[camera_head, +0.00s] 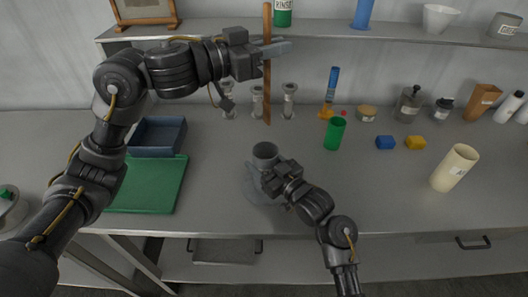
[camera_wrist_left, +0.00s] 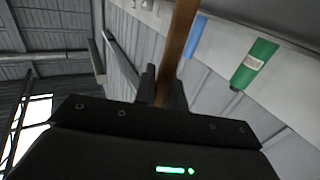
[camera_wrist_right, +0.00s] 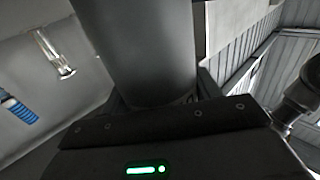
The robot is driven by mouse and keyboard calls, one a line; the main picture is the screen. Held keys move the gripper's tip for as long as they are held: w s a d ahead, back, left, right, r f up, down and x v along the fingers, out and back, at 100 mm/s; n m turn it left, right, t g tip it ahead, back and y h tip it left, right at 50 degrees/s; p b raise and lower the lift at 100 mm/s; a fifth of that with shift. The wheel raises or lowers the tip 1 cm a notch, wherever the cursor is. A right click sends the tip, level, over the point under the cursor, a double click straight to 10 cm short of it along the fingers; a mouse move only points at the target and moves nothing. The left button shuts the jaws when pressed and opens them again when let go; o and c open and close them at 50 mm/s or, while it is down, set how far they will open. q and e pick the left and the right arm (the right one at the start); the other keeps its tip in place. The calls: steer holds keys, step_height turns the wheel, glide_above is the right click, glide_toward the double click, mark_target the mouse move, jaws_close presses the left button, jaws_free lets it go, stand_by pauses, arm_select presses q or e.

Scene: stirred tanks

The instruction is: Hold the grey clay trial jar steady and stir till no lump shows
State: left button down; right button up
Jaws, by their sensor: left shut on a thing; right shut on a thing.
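The grey jar (camera_head: 264,152) stands upright near the front middle of the bench, its dark open mouth up. My right gripper (camera_head: 269,172) is shut on its side. In the right wrist view the jar (camera_wrist_right: 145,45) is a broad dark cylinder between the fingers. My left gripper (camera_head: 268,54) is shut on a long brown wooden stick (camera_head: 267,95), held near upright. The stick (camera_wrist_left: 176,45) also shows between the fingers in the left wrist view. Its lower end appears above the jar mouth, apart from it. The jar's contents cannot be made out.
A green mat (camera_head: 150,188) and blue tray (camera_head: 158,152) lie left. Small glass pieces (camera_head: 289,101) stand behind the stick, below a shelf (camera_head: 330,35).

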arm_select(q)
step_height(320, 180, down, 20)
steer(key=shift+f, duration=0.25)
stand_by(1.6)
steer(key=shift+s, duration=0.15)
stand_by(0.3)
